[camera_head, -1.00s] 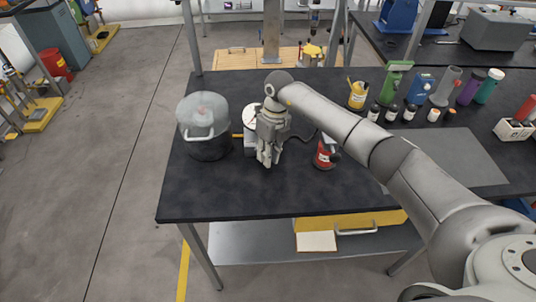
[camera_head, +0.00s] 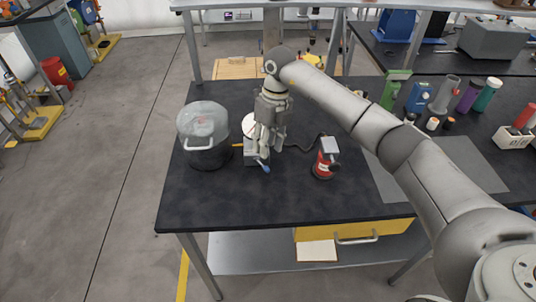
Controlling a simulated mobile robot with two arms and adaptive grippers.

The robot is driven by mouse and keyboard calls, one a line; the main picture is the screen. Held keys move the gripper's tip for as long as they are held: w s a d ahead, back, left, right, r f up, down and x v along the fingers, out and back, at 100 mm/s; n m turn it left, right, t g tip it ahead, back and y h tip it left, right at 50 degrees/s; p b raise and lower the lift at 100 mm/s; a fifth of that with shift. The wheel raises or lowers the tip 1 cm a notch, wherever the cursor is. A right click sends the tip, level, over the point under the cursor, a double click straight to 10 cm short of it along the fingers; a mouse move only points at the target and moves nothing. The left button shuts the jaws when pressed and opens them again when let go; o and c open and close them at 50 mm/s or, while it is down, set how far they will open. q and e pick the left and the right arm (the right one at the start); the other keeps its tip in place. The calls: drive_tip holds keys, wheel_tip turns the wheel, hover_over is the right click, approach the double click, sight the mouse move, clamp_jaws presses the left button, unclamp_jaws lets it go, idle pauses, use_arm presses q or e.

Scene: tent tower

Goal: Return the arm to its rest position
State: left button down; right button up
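My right arm reaches in from the right over the black workbench (camera_head: 210,205). Its grey gripper (camera_head: 269,150) points down above the middle left of the bench. The fingers look spread, and no object shows held between them. Just behind and below the gripper is a small device with a round white dial (camera_head: 249,125), partly hidden by the fingers. A small blue-tipped part (camera_head: 264,168) shows right below the fingertips; whether they touch it is unclear. My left gripper is not in view.
Bottles and tools line the bench's right back, near a grey mat (camera_head: 455,165). The front of the bench is clear.

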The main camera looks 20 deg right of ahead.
drive_tip(key=shift+r, duration=0.8)
